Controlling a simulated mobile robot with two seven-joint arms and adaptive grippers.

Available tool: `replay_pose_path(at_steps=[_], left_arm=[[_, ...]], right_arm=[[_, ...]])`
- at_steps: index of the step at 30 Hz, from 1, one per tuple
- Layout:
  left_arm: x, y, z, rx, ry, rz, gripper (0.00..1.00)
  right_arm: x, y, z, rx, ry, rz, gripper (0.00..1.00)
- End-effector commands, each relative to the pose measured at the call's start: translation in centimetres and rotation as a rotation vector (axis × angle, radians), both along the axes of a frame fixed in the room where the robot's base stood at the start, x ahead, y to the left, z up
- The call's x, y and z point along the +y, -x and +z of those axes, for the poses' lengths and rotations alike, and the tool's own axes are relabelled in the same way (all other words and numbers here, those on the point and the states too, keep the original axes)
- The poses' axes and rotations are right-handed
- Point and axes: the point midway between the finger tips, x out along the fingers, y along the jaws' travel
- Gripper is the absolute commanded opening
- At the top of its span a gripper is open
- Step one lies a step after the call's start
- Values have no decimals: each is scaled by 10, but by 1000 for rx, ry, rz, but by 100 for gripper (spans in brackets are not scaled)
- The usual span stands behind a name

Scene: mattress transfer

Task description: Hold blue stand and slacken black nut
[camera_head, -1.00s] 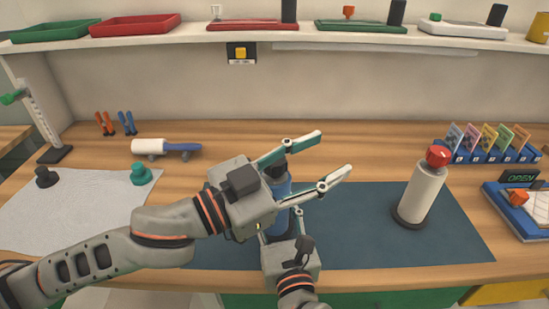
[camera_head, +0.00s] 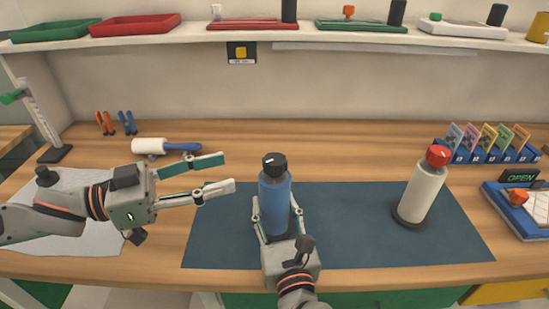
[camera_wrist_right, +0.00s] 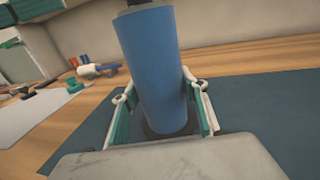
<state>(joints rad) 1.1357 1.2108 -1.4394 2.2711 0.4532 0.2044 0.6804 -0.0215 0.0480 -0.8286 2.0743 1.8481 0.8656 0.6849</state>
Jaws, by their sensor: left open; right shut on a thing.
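The blue stand (camera_head: 275,200) is upright on the dark mat, with the black nut (camera_head: 274,166) on its top. My right gripper (camera_head: 276,222) is shut around the lower part of the blue stand from the front. The right wrist view shows the blue stand (camera_wrist_right: 157,70) between the fingers of the right gripper (camera_wrist_right: 165,112); only the nut's lower edge shows there. My left gripper (camera_head: 226,175) is open and empty, to the left of the stand and clear of it, its fingers pointing right.
A white stand with a red nut (camera_head: 424,187) is upright on the right of the mat (camera_head: 345,225). A white roller with a blue handle (camera_head: 165,147) lies behind the left gripper. A pale cloth (camera_head: 30,215) is under the left arm. Cards and a small sign stand at the right.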

Motion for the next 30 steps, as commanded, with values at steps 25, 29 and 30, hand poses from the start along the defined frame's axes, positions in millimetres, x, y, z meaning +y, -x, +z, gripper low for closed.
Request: replay_pose_path(at_steps=[25,29,30], left_arm=[[-105,-41,0,0,0,-1,45],[-108,-42,0,0,0,-1,45],[-108,-43,0,0,0,-1,45]], right_arm=[[0,0,4,-7,-1,0,0],[0,0,4,-8,-2,0,0],[0,0,4,-8,-2,0,0]])
